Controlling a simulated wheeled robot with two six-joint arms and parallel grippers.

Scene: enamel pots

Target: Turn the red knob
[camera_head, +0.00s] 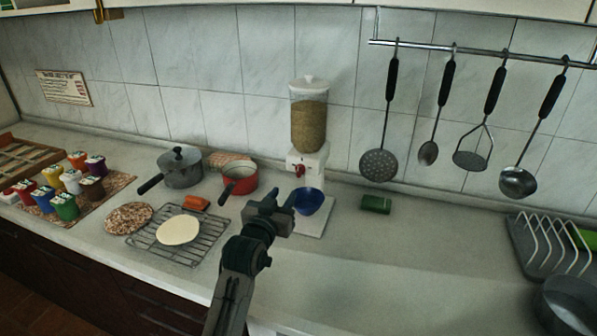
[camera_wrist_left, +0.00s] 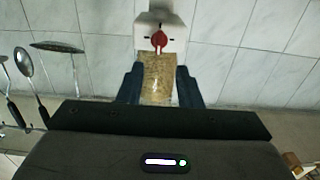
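The red knob (camera_head: 300,170) is on the front of a white dispenser (camera_head: 307,157) with a clear, grain-filled container (camera_head: 309,126). My left gripper (camera_head: 272,207) is in front of the dispenser, beside a blue bowl (camera_head: 308,202) at its base. In the left wrist view, which looks upside down, the red knob (camera_wrist_left: 159,41) is at the top, beyond the fingertips. My left gripper (camera_wrist_left: 157,72) is open there, with its two dark fingers apart and the grain container (camera_wrist_left: 157,88) showing between them. Nothing is held. My right gripper is not in view.
A red pot (camera_head: 239,180) and a grey lidded pot (camera_head: 179,168) stand to the left. A wire rack (camera_head: 190,248) with a pale round piece lies in front. A green block (camera_head: 376,204) is to the right, below hanging utensils. The right-hand counter is largely clear.

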